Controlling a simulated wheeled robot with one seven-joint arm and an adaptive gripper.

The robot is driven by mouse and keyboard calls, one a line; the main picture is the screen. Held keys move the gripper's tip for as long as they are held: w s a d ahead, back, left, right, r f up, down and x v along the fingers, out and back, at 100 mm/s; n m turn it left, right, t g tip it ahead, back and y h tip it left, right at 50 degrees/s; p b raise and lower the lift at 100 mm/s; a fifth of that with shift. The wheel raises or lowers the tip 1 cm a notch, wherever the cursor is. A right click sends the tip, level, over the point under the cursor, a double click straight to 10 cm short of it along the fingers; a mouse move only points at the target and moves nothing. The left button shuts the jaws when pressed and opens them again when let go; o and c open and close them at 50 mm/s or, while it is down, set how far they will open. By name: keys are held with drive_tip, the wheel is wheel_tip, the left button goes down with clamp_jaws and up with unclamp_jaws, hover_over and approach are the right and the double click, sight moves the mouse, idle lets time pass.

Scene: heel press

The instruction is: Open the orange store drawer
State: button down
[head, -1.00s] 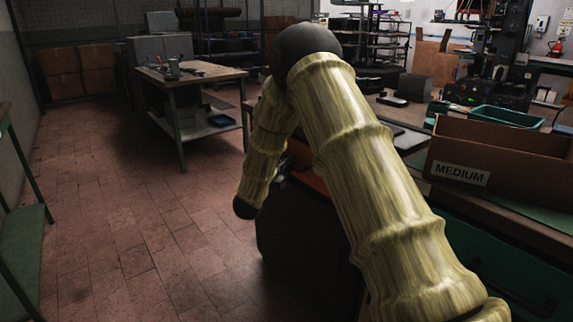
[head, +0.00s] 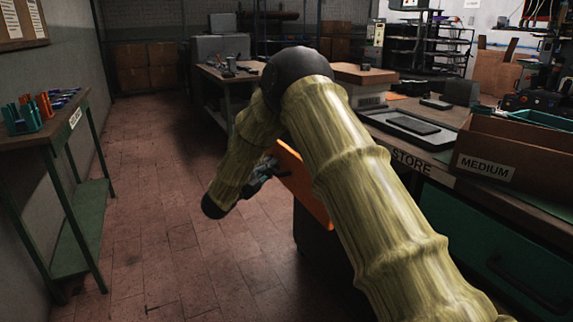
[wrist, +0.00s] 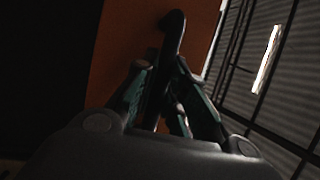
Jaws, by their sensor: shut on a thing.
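The orange store drawer front (head: 302,187) shows left of the bench's STORE label, partly hidden behind my arm. It stands out toward the aisle, tilted in the picture. My gripper (head: 264,172) is at its left face. In the wrist view the orange front (wrist: 120,45) fills the upper middle, and a dark bar handle (wrist: 174,28) runs down between the fingers. My gripper (wrist: 168,82) is shut on this handle. How far the drawer stands out of the bench cannot be told, because my arm covers the space behind the front.
The bench (head: 445,180) runs along the right, with a MEDIUM box (head: 510,160) on it and a green drawer (head: 510,255) below. A green-legged side table (head: 75,140) stands at the left wall. The tiled floor (head: 150,225) between them is clear.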

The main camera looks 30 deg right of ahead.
drive_tip(key=shift+a+f, duration=0.1)
drive_tip(key=shift+a, duration=2.2)
drive_tip(key=c, duration=1.7)
unclamp_jaws()
drive_tip(key=shift+a, duration=0.1)
drive_tip(key=v, duration=1.1)
drive_tip(key=shift+s+a, duration=0.15)
drive_tip(key=shift+a, duration=0.2)
drive_tip(key=shift+f, duration=0.1)
